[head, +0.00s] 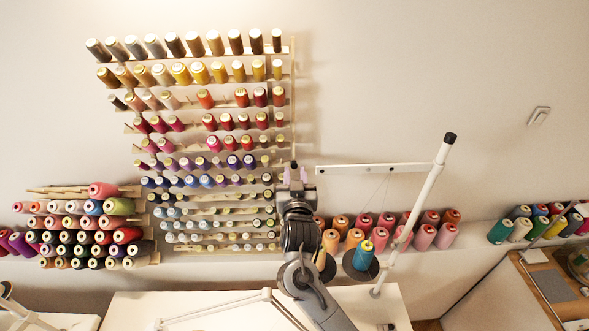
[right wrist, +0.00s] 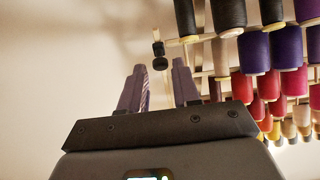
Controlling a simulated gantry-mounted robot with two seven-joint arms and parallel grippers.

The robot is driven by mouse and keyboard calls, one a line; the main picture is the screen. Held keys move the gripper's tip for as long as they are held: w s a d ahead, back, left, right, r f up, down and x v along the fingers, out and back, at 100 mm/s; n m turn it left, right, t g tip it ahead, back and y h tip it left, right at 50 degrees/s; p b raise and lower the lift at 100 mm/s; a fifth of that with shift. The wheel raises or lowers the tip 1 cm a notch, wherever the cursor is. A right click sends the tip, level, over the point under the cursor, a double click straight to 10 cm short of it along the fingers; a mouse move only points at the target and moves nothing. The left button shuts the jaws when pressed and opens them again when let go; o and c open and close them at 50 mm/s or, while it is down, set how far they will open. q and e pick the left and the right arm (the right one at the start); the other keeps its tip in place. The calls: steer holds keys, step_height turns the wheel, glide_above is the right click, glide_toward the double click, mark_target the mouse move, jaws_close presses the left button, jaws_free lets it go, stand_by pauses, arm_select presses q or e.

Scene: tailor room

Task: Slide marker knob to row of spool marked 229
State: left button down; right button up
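The thread rack (head: 292,75) hangs on the wall with rows of spools and a pale vertical strip along its right edge. My right gripper (head: 296,173) is raised at the lower part of that edge, fingers pointing at the rack. In the right wrist view the right gripper (right wrist: 159,68) has its two fingers apart with nothing between them. A small black knob (right wrist: 158,55) shows just beyond the fingertips, roughly centred on the gap. I cannot tell whether it touches them. No spool number, 229 included, is legible. My left gripper is not in view.
Dark and purple spools (right wrist: 255,52) hang close right of the fingers in the right wrist view. A white arm (head: 420,200) with a black tip stands right of my arm. A blue cone (head: 362,257) and several cones are below. Bare wall lies right of the rack.

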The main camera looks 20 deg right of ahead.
mark_target(294, 165)
steer(key=shift+x, duration=1.2)
jaws_close()
